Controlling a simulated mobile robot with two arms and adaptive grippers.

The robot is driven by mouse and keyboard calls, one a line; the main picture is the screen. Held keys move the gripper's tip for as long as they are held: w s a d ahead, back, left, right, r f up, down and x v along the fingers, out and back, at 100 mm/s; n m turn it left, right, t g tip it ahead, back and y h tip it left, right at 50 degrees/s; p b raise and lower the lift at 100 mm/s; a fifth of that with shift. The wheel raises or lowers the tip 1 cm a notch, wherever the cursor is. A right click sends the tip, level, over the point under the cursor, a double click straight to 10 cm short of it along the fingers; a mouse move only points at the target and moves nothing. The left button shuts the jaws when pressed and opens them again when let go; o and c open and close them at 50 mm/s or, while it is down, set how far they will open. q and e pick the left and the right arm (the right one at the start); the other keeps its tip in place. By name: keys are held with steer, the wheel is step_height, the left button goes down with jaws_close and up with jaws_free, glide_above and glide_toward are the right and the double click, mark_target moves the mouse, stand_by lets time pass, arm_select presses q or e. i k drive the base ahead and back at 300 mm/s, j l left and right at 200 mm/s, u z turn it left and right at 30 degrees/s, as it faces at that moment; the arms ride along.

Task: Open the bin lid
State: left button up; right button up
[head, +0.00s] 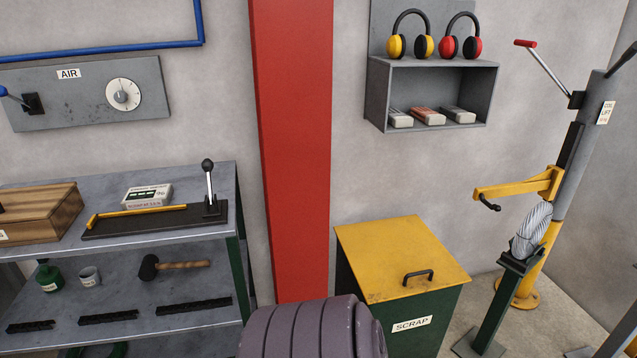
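The scrap bin (437,318) is a dark green box with a white SCRAP label on its front. Its yellow lid (385,255) lies flat and shut on top. A black handle (417,276) stands on the lid near its front edge. Nothing touches the lid or handle. Neither of my grippers shows in the head view.
A purple-grey ribbed rounded thing (310,330) is in front, left of the bin. A red column (290,150) rises behind it. A grey shelf bench (120,245) stands left. A yellow-and-grey lift post (565,180) is right. An open wall box (432,90) hangs above.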

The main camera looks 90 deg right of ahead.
mark_target(394, 257)
steer(key=z, duration=3.3)
